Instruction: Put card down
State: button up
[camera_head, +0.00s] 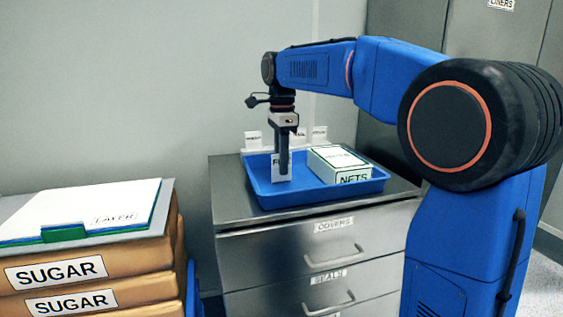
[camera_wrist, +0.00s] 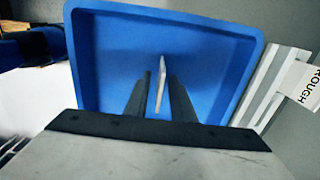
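A small white card (camera_head: 276,172) with dark lettering stands upright, low in the blue tray (camera_head: 262,198). My gripper (camera_head: 284,170) points straight down over the left part of the tray and partly covers the card. In the wrist view the card (camera_wrist: 161,80) shows nearly edge-on between the two dark fingers of my gripper (camera_wrist: 158,80). Blue shows between the left finger and the card, so the fingers look open around it; the right finger is very close to it. I cannot tell whether the card's lower edge touches the tray floor.
A white box labelled NETS (camera_head: 340,165) sits in the tray's right part. A white label rack (camera_head: 300,140) stands behind the tray. The tray rests on a steel drawer cabinet (camera_head: 234,225). Stacked SUGAR packs (camera_head: 130,262) stand at left.

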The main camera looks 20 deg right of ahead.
notch_tip(320, 180, up, 12)
jog(key=shift+r, duration=0.15)
dwell(0.7)
jog(key=s+d+f+n+t, duration=0.2)
jog(key=s+f+n, duration=0.7)
jog(key=s+f, duration=0.6)
jog(key=s+d+f+n+t, duration=0.2)
jog(key=s+d+f+n, duration=0.3)
jog(key=s+f+n, duration=0.4)
jog(key=s+f, duration=0.7)
jog(key=s, duration=0.2)
jog(key=shift+s+f+t, duration=0.3)
jog(key=shift+t, duration=0.1)
